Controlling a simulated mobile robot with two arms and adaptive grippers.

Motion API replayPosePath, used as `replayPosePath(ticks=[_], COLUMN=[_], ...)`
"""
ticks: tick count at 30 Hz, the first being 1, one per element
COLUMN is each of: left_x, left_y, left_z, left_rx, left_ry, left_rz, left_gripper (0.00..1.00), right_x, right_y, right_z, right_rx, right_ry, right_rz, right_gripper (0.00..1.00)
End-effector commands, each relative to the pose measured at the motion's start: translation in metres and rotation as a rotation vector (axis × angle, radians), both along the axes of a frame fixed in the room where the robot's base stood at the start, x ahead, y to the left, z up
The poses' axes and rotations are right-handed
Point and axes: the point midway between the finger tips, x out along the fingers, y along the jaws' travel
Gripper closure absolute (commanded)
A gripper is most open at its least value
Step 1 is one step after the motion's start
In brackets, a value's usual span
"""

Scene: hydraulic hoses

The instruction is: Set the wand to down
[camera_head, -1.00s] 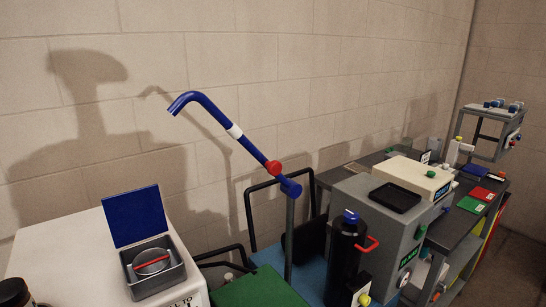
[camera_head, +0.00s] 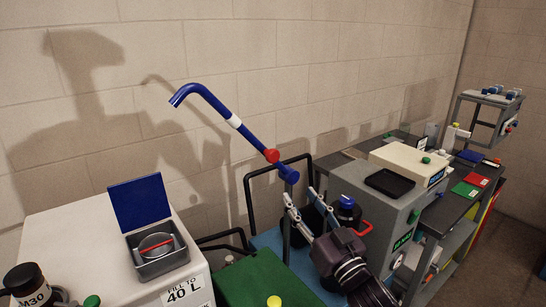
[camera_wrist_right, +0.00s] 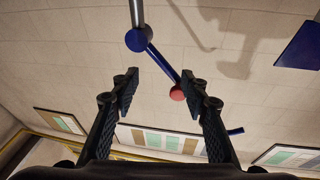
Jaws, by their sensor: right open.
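The wand (camera_head: 215,105) is a bent blue tube with a white band and a red collar (camera_head: 271,155). It slants up to the left in the head view from a blue pivot (camera_head: 289,175) on a grey post. My right gripper (camera_head: 302,198) is open and empty, just below and right of the pivot in the head view. In the right wrist view my right gripper (camera_wrist_right: 160,75) has its two fingers apart; the wand (camera_wrist_right: 160,65) runs across the gap, with the red collar (camera_wrist_right: 178,92) near one fingertip. I cannot tell how far off it is. My left gripper is not in view.
A white cabinet (camera_head: 60,240) with an open grey box (camera_head: 160,262) and blue lid stands at left. A black bottle with a blue cap (camera_head: 346,202) and a grey machine (camera_head: 385,215) stand right of my gripper. A black rail (camera_head: 248,205) is behind the post. Bare wall surrounds the wand's upper part.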

Motion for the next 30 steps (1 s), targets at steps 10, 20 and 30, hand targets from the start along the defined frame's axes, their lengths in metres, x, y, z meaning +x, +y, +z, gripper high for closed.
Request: replayPosePath(ticks=[10, 20, 30], left_x=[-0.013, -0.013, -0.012], left_y=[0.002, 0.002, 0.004], left_z=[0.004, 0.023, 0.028], left_rx=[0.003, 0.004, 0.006], left_ry=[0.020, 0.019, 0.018], left_rz=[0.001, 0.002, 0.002], left_gripper=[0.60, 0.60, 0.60], right_x=[0.008, 0.046, 0.060], right_y=[0.032, 0.059, 0.070], right_z=[0.064, 0.083, 0.088], right_rx=[0.026, 0.027, 0.025], right_ry=[-0.170, -0.167, -0.168], right_rz=[0.162, 0.162, 0.161], right_gripper=[0.59, 0.59, 0.59])
